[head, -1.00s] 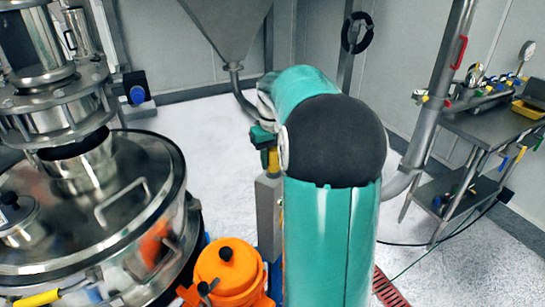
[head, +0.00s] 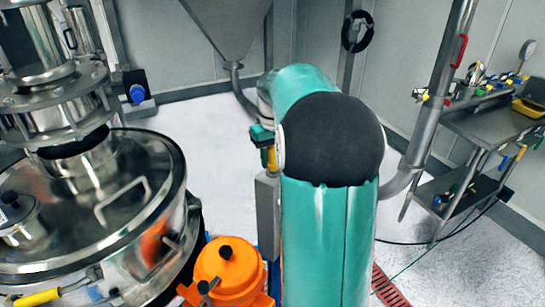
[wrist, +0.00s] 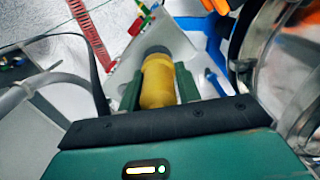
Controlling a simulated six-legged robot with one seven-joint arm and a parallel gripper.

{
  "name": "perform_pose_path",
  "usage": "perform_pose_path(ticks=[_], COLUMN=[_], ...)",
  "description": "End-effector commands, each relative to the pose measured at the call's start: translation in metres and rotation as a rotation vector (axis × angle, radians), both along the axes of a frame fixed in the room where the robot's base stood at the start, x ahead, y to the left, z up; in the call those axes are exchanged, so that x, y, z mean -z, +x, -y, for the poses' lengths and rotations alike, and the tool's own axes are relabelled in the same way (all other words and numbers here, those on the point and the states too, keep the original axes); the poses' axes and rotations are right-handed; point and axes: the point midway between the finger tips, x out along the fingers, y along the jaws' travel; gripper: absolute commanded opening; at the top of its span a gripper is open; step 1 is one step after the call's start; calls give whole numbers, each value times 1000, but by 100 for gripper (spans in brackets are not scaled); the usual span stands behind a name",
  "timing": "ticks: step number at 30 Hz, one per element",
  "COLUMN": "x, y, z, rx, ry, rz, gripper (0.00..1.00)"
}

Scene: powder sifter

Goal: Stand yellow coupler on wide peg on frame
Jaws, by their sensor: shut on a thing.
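In the wrist view, the yellow coupler (wrist: 158,84) is between the two green fingers of my gripper (wrist: 158,88), which is shut on it. A dark grey round part shows at the coupler's far end; I cannot tell whether it is the coupler's own end or a peg. In the head view, a small yellow piece, likely the coupler (head: 271,157), shows beside my gripper (head: 262,137), just above a grey upright post (head: 267,215), likely part of the frame. My arm hides most of this area. I cannot make out the wide peg.
A large steel sifter (head: 85,210) stands at left, with an orange motor (head: 228,265) close to the post. A steel hopper (head: 228,30) is behind. A metal bench (head: 490,120) with tools stands at right. Pale floor is open between.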

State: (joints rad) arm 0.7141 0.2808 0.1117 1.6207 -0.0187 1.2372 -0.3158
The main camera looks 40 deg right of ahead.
Motion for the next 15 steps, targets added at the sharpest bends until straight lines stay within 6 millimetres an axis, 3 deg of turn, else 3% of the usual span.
perform_pose_path(ticks=[15], x=[6], y=[0], z=[0], rx=[0], ry=[0], rz=[1], gripper=[0])
